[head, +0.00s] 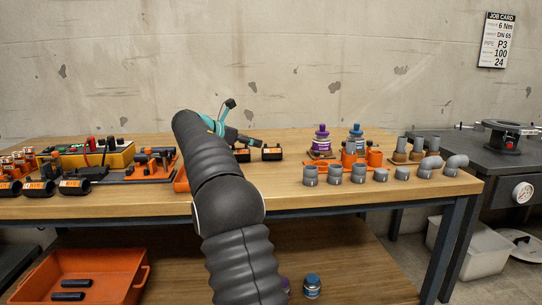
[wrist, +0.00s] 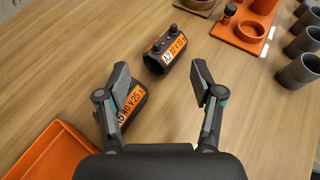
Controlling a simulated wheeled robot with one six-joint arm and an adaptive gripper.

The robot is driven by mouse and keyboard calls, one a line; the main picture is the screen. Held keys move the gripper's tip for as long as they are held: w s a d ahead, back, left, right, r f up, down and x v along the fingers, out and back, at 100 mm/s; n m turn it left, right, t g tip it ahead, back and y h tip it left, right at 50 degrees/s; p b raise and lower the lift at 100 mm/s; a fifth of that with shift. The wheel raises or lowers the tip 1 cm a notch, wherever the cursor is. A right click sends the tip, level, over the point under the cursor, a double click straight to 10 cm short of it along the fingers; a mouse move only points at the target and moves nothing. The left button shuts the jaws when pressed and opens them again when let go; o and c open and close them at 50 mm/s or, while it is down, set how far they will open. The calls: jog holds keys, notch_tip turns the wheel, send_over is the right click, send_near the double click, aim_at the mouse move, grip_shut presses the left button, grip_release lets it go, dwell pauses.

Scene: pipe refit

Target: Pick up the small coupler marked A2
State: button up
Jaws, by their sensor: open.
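The small coupler marked A2 (wrist: 166,52) is a short black tube with an orange label and knobs on top. It lies on the wooden table ahead of my open gripper (wrist: 161,80) in the wrist view, beyond the fingertips and apart from them. In the head view it appears to be the right one (head: 271,153) of two black couplers, though its label is unreadable there. The other labelled coupler (wrist: 134,103) is partly hidden behind the left finger. In the head view my gripper (head: 250,141) is partly hidden by my arm. Nothing is between the fingers.
An orange tray (wrist: 45,152) lies close at lower left in the wrist view. An orange fixture (wrist: 243,33) and several grey pipe fittings (wrist: 296,73) stand to the right. Bare table lies between A2 and these fittings. More labelled black couplers (head: 75,186) stand at far left.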

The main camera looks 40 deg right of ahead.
aim_at(266, 146)
jog(key=x, duration=0.8)
jog(key=c, duration=1.1)
jog(key=shift+a+f, duration=0.1)
jog(key=shift+f, duration=0.05)
grip_shut()
